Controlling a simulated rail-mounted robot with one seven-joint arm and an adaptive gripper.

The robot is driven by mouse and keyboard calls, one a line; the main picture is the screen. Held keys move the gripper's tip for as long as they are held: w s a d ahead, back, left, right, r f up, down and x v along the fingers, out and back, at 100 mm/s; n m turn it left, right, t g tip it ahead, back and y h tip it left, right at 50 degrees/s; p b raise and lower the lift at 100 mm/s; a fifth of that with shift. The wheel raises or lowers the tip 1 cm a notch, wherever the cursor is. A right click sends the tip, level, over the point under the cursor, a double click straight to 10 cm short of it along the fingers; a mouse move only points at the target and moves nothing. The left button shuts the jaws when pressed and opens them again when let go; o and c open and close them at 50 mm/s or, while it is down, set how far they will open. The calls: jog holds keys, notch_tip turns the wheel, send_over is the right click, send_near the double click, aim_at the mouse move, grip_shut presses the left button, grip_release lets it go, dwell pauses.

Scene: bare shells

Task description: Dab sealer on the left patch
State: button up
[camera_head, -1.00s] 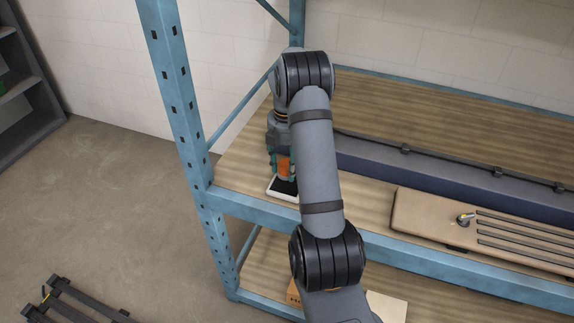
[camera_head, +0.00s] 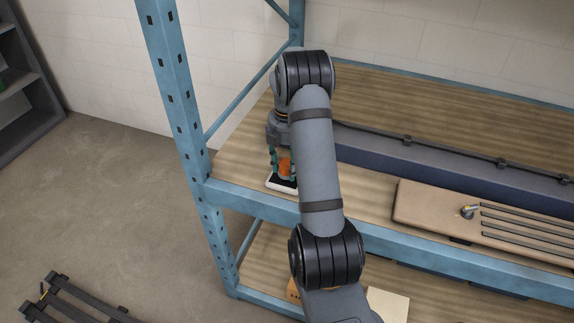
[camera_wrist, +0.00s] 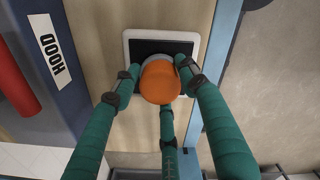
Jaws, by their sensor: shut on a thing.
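My gripper (camera_wrist: 160,82) has teal fingers closed around an orange-topped piece (camera_wrist: 160,83) with a grey lower part, likely the sealer dauber. In the head view, my gripper (camera_head: 283,163) shows at the left end of the shelf, partly behind my arm, with the orange piece (camera_head: 285,167) between its fingers. Under it lies a black pad (camera_wrist: 150,48) in a white-rimmed tray (camera_wrist: 128,52); the tray (camera_head: 280,187) also shows in the head view. I cannot tell whether the piece touches the pad. I cannot make out a left patch in either view.
A blue shelf upright (camera_head: 176,85) stands left of my gripper. A long dark blue part (camera_head: 420,170) lies behind my arm; a HOOD label (camera_wrist: 50,50) and red cylinder (camera_wrist: 15,80) are nearby. A tan slotted panel (camera_head: 425,208) carries a small fitting (camera_head: 468,211).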

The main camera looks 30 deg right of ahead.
jog(key=shift+s+f+b, duration=0.1)
jog(key=shift+f+b, duration=0.25)
jog(key=shift+f, duration=0.2)
dwell(1.3)
jog(key=shift+r, duration=0.1)
notch_tip(320, 180, up, 7)
jog(key=p, duration=0.6)
dwell(0.7)
